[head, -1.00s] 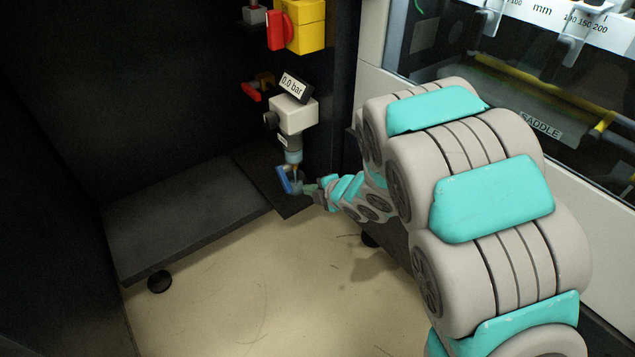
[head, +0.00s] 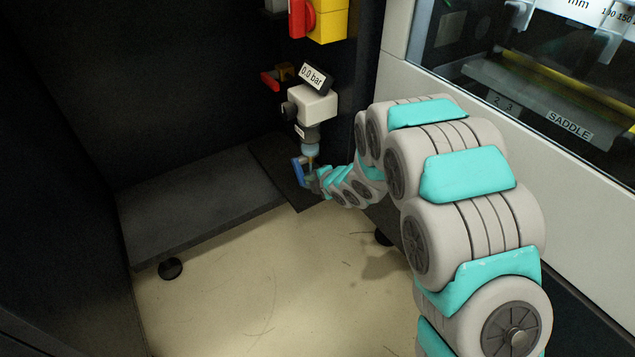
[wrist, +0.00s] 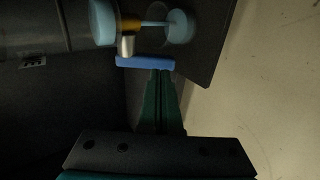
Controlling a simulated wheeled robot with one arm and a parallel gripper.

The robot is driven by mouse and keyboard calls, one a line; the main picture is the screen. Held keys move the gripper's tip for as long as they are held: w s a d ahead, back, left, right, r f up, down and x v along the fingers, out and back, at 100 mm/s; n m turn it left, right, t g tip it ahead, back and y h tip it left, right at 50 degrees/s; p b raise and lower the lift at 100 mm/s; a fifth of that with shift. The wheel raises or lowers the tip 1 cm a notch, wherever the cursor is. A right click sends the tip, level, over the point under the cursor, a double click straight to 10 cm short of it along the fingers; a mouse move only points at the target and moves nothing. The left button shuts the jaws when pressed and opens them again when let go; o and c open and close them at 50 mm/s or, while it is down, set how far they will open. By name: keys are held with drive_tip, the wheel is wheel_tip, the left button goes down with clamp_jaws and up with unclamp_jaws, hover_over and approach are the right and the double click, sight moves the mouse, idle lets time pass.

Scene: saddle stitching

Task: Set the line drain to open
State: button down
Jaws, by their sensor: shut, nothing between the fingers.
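The line drain is a small valve below the filter unit, with a blue lever (head: 298,172) at the left of its outlet. In the wrist view the blue lever (wrist: 145,63) lies across the picture, beside a metal stem and a brass-coloured body (wrist: 130,24). My gripper (head: 313,182) is beside the lever, low on the right of the valve. In the wrist view the shut green fingers (wrist: 161,74) have their tips right at the lever's near edge, with nothing between them. Whether they touch it, I cannot tell.
Above the drain are the pale filter unit (head: 312,103), a "0.0 bar" display (head: 313,76), a small red handle (head: 270,80) and a yellow box with a red knob (head: 328,20). A dark plinth (head: 200,205) is at left. The machine's windowed side is at right.

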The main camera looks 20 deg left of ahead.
sight(305, 185)
drive_tip(key=shift+x, duration=1.25)
drive_tip(key=shift+f, duration=0.35)
drive_tip(key=shift+w+a+f, duration=0.15)
drive_tip(key=shift+w+f, duration=0.05)
drive_tip(key=shift+f, duration=0.25)
drive_tip(key=shift+w+a+f+b, duration=0.15)
drive_tip(key=shift+a+f+b, duration=0.05)
drive_tip(key=shift+f, duration=0.25)
drive_tip(key=shift+w+a+f+b, duration=0.2)
drive_tip(key=shift+a+f, duration=0.05)
drive_tip(key=shift+f, duration=0.2)
drive_tip(key=shift+w+a+f, duration=0.15)
drive_tip(key=shift+a+f, duration=0.05)
drive_tip(key=shift+f, duration=0.05)
drive_tip(key=shift+w+a, duration=0.1)
